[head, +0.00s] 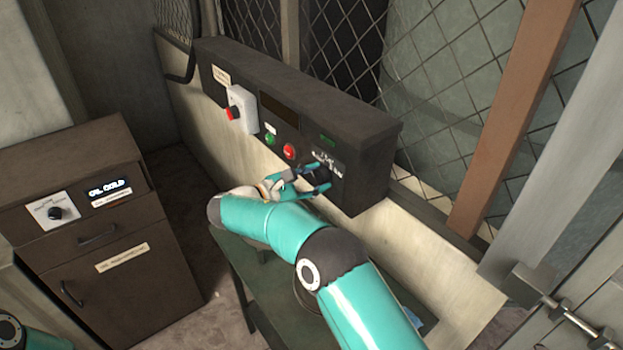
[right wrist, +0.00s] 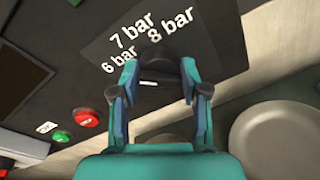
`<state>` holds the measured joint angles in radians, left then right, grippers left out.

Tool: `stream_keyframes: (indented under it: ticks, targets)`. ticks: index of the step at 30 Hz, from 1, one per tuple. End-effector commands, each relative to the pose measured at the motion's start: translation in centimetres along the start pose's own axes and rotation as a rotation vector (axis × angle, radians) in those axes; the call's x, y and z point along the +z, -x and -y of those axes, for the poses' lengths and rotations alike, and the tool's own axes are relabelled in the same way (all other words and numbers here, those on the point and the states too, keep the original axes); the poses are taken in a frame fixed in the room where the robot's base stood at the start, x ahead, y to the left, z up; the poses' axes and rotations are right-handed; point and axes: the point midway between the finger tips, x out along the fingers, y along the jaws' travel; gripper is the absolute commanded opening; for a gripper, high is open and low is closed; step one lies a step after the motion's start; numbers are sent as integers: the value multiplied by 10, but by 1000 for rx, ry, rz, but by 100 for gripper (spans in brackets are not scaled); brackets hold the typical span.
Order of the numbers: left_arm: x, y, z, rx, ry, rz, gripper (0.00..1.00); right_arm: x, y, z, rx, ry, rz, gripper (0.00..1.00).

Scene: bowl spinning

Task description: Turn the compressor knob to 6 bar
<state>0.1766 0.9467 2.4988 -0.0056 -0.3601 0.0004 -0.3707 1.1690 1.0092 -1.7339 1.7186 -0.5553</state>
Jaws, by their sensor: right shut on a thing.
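The compressor knob (right wrist: 160,62) is dark and round and sits on a dark label plate (right wrist: 110,45) printed 6 bar, 7 bar and 8 bar. A small white mark shows at its near edge in the right wrist view; I cannot tell which pressure the knob points to. My right gripper (right wrist: 163,92) has its two fingers on either side of the knob, shut on it. In the head view my right gripper (head: 318,180) reaches the right end of the control box, partly covering the knob and labels. My left gripper is out of view.
The control box (head: 330,110) also carries a red emergency button (head: 233,113), a green button (head: 270,139) and a red button (head: 289,151). A brown cabinet (head: 130,275) with another knob (head: 55,213) stands left. A pale round dish (right wrist: 278,142) lies below right.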

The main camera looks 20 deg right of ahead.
Motion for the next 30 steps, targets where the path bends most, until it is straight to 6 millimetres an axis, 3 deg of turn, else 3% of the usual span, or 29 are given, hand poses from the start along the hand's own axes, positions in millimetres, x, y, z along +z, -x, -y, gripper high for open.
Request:
stream_keyframes:
  ticks: [18,19,22,23,30]
  targets:
    - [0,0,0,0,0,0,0,0,-5,2,-14,51,6,10]
    - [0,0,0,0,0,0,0,0,-5,2,-14,51,6,48]
    - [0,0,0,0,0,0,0,0,-4,2,-13,51,6,65]
    - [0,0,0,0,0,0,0,0,-4,2,-12,51,6,69]
    - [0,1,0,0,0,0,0,0,-2,1,-9,50,4,69]
